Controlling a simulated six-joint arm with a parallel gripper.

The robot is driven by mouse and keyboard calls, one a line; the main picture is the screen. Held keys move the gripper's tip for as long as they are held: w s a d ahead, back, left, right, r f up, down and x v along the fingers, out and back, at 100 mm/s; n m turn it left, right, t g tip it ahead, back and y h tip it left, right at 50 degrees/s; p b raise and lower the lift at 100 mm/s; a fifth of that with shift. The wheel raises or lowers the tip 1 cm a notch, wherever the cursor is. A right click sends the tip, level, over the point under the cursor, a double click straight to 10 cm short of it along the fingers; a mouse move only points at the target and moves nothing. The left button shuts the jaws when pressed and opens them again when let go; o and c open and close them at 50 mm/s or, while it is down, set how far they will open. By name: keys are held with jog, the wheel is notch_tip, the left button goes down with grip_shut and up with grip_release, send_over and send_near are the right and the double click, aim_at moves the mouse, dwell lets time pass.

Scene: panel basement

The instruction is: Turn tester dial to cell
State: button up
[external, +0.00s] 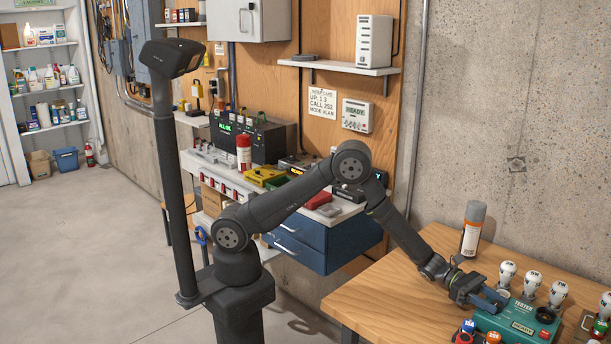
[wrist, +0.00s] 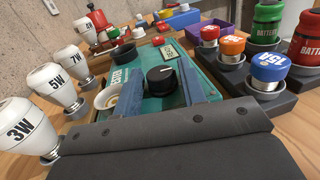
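The tester is a green box (external: 521,318) on the wooden workbench, with a small READY display and a red part on top. In the wrist view the green tester panel (wrist: 150,103) carries a black round dial (wrist: 163,77) with a white pointer mark. My gripper (external: 488,299) is low over the near left end of the tester. In the wrist view its two blue fingers (wrist: 161,70) are apart, one on each side of the dial, with visible gaps to it. The dial's setting labels are not readable.
White bulbs marked 3W, 5W (wrist: 61,85) and 7W stand left of the tester in the wrist view. A spray can (external: 472,229) stands behind my gripper. The bench's left part is clear.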

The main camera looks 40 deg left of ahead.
jog(key=shift+s+n+t, duration=0.15)
jog(key=shift+n+t, duration=0.45)
jog(key=shift+t, duration=0.7)
jog(key=a, duration=1.2)
jog(key=w+a, duration=0.1)
jog(key=a, duration=0.4)
jog(key=shift+a, duration=0.4)
notch_tip(320, 180, up, 26)
jog(key=shift+d+f, duration=0.15)
jog(key=shift+s, duration=0.1)
